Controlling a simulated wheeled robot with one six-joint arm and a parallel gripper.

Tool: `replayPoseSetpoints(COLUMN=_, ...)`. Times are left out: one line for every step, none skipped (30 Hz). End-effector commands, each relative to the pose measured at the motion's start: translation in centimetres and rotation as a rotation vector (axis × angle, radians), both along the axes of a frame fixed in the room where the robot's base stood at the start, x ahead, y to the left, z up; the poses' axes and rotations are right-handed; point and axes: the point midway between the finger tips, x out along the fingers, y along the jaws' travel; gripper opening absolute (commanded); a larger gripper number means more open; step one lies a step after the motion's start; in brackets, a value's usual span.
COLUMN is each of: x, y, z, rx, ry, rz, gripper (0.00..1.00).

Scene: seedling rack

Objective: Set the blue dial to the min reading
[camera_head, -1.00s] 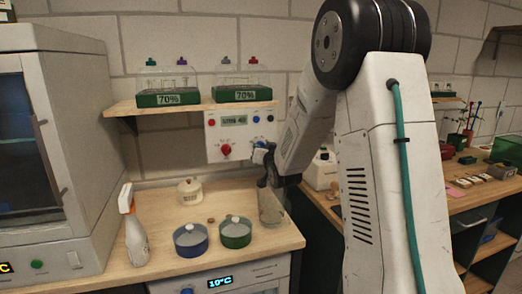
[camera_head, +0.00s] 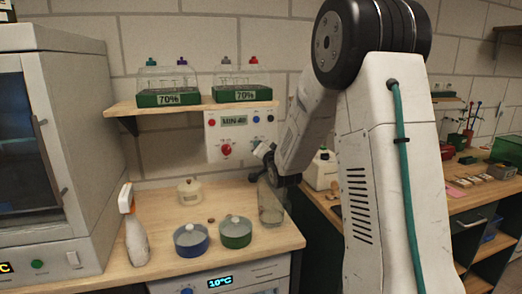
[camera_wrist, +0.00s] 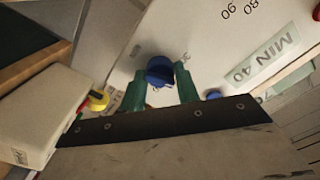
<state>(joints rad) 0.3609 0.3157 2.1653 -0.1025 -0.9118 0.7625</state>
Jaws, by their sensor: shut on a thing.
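The blue dial (camera_wrist: 160,72) sits on the white control panel (camera_wrist: 205,45) in the wrist view. My gripper (camera_wrist: 163,85) has its green fingers on both sides of the dial, shut on it. In the head view my gripper (camera_head: 262,150) is at the lower right of the panel (camera_head: 213,133) and hides most of the blue dial. The panel's display (camera_wrist: 262,60) reads MIN 40 in the wrist view. The dial's own pointer and most of its scale cannot be made out.
A red dial (camera_head: 226,150) sits left of my gripper on the panel. A shelf (camera_head: 190,107) with bottle racks hangs above. On the bench (camera_head: 165,240) stand a spray bottle (camera_head: 136,235), a blue pot (camera_head: 191,243), a green pot (camera_head: 235,233) and a glass jar (camera_head: 270,205).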

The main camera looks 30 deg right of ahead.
Motion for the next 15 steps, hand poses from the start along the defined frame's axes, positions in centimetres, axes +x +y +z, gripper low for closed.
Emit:
replayPoseSetpoints(x=0.11, y=0.06, z=0.19, rx=-0.002, ry=-0.004, rz=0.002, gripper=0.09)
replayPoseSetpoints(x=0.11, y=0.06, z=0.19, rx=-0.002, ry=-0.004, rz=0.002, gripper=0.09)
replayPoseSetpoints(x=0.12, y=0.06, z=0.21, rx=-0.002, ry=-0.004, rz=0.002, gripper=0.09)
replayPoseSetpoints(x=0.12, y=0.06, z=0.21, rx=-0.002, ry=-0.004, rz=0.002, gripper=0.09)
replayPoseSetpoints(x=0.12, y=0.06, z=0.21, rx=-0.002, ry=-0.004, rz=0.002, gripper=0.09)
replayPoseSetpoints(x=0.12, y=0.05, z=0.21, rx=-0.002, ry=-0.004, rz=0.002, gripper=0.09)
replayPoseSetpoints(x=0.12, y=0.05, z=0.21, rx=-0.003, ry=-0.003, rz=0.002, gripper=0.09)
replayPoseSetpoints(x=0.12, y=0.05, z=0.21, rx=-0.003, ry=-0.003, rz=0.002, gripper=0.37)
replayPoseSetpoints(x=0.11, y=0.05, z=0.21, rx=-0.003, ry=-0.003, rz=0.002, gripper=0.48)
replayPoseSetpoints(x=0.10, y=0.04, z=0.19, rx=-0.003, ry=-0.003, rz=0.002, gripper=0.53)
replayPoseSetpoints(x=0.09, y=0.03, z=0.17, rx=-0.003, ry=-0.003, rz=0.001, gripper=0.53)
replayPoseSetpoints(x=0.07, y=0.00, z=0.16, rx=-0.003, ry=-0.003, rz=0.001, gripper=0.53)
replayPoseSetpoints(x=0.06, y=-0.02, z=0.14, rx=-0.003, ry=-0.002, rz=0.000, gripper=0.53)
replayPoseSetpoints(x=0.05, y=-0.03, z=0.13, rx=-0.003, ry=-0.002, rz=0.000, gripper=0.53)
replayPoseSetpoints(x=0.04, y=-0.05, z=0.12, rx=-0.003, ry=-0.002, rz=0.000, gripper=0.53)
